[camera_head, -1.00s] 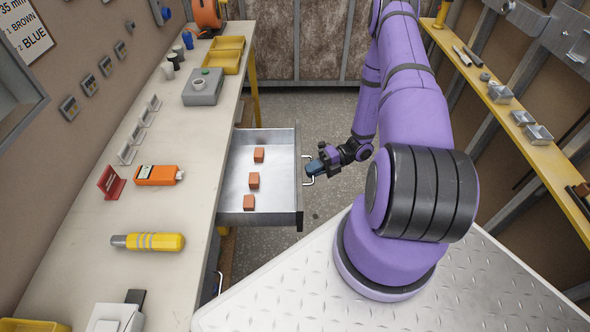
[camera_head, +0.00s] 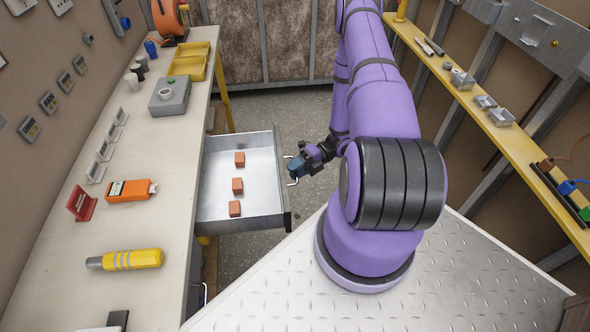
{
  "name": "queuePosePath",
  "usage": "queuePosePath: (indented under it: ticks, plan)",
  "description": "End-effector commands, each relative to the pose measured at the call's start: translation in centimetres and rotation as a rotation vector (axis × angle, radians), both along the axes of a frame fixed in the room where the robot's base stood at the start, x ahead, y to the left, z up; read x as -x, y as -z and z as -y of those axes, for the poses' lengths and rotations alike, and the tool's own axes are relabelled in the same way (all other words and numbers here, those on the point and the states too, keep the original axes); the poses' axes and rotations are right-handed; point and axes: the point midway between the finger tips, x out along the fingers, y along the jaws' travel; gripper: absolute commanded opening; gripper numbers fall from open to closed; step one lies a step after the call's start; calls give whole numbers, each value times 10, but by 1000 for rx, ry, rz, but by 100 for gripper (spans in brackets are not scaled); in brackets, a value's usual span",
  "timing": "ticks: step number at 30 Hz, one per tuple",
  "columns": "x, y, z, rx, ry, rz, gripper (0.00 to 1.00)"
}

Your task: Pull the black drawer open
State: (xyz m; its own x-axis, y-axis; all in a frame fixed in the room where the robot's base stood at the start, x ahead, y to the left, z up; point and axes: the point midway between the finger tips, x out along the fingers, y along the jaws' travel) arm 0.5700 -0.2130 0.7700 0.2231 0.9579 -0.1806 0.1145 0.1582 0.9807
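The drawer (camera_head: 215,210) stands out from under the left workbench, well open. It has a dark front, bare metal inside and a pale bar handle (camera_head: 292,182) on its front. Several small orange-brown blocks, one of them a block (camera_head: 237,185) in the middle, lie in a row inside. My gripper (camera_head: 294,168) is at the handle from the right, with its fingertips over or against the bar. The fingers are too small and partly hidden to tell whether they are closed on it.
The workbench (camera_head: 150,205) holds an orange tool (camera_head: 131,190), a yellow-handled tool (camera_head: 125,260), a grey button box (camera_head: 170,96) and yellow trays (camera_head: 190,62). A yellow-edged shelf (camera_head: 480,110) runs along the right. Grey floor (camera_head: 270,108) is clear beyond the drawer.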

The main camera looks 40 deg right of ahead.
Motion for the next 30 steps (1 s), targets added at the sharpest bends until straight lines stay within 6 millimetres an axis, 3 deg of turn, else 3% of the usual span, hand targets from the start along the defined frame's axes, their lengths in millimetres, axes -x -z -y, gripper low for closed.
queuePosePath:
  ticks: [7, 21, 30]
  plan:
    - [3, -2, 15, 2, 2, 0, 35]
    - [21, -17, 91, 1, 1, 1, 35]
    - [24, -19, 104, 0, 1, -1, 35]
